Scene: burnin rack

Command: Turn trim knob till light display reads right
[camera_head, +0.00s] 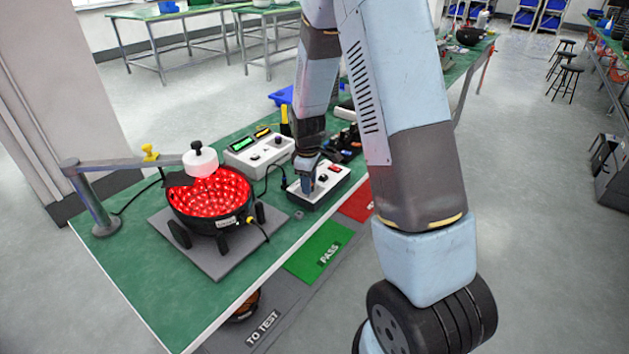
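A grey control box (317,198) with a white top stands on the green bench. It carries a red switch (335,169) and a small dark knob (323,178). My gripper (308,188) points down at the left part of this box's top. The fingers hide what lies under them, so I cannot tell whether they hold a knob. A pale meter box (258,153) with a green display (242,144) and an amber display (263,132) stands to the left. The readings are too small to read. A round black lamp (210,205) shows lit red lights, under a white sensor head (200,162).
The lamp sits on a grey plate (212,262), with a metal swing arm (125,163) over it. Cables run near the boxes.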

